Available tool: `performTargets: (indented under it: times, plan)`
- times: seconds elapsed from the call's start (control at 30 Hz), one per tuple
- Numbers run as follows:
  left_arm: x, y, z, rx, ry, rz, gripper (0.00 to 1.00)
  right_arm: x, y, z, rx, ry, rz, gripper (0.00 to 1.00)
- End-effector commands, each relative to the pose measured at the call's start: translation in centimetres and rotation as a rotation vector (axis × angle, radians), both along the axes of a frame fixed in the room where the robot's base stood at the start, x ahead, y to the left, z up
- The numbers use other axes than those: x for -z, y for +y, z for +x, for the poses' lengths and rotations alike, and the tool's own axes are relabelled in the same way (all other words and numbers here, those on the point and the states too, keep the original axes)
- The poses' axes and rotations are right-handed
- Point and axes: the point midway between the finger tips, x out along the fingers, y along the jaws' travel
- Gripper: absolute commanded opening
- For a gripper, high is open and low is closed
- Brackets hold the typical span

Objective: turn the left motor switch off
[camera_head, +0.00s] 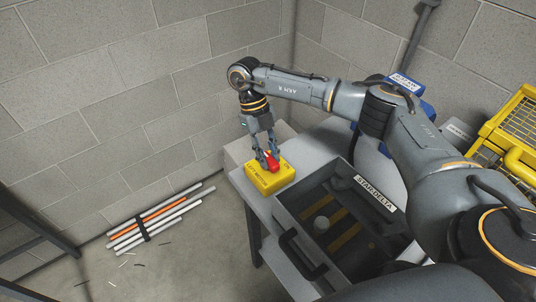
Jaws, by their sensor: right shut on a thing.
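The left motor switch is a yellow box (267,182) with a "LEFT MOTOR" label, at the left end of the grey bench in the head view. A red handle (272,161) stands on top of it. My right gripper (267,162) points down over the box and is shut on the red handle. Its fingers partly hide the handle, so its exact angle is hard to tell. My left gripper is not in view.
A dark open box labelled "STAR-DELTA" (375,194) sits right of the switch. A blue unit (407,93) and a yellow cage (515,130) stand farther right. Rods (155,222) lie on the floor at left. A block wall (150,80) rises behind.

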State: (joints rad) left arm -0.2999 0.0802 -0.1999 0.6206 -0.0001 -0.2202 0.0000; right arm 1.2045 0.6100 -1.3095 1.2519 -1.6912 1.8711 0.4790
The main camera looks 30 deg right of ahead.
Motion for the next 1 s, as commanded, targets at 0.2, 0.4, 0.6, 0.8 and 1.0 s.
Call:
performTargets:
  times: [0.2, 0.4, 0.6, 0.8, 1.0]
  plan:
    - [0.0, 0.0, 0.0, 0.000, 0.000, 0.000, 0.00, 0.0, 0.0, 0.0, -0.004, 0.001, 0.001, 0.34]
    - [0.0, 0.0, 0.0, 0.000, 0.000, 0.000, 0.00, 0.0, 0.0, 0.0, -0.002, 0.001, 0.001, 0.47]
    - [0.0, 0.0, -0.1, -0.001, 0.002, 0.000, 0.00, -0.2, 0.0, 0.1, -0.001, 0.000, 0.001, 0.47]
    - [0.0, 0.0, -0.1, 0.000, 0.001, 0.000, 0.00, -2.6, 0.2, 1.1, 0.000, -0.004, 0.003, 0.47]
    - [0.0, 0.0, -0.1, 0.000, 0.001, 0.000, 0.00, -6.7, 0.5, 2.8, 0.000, -0.004, 0.003, 0.47]
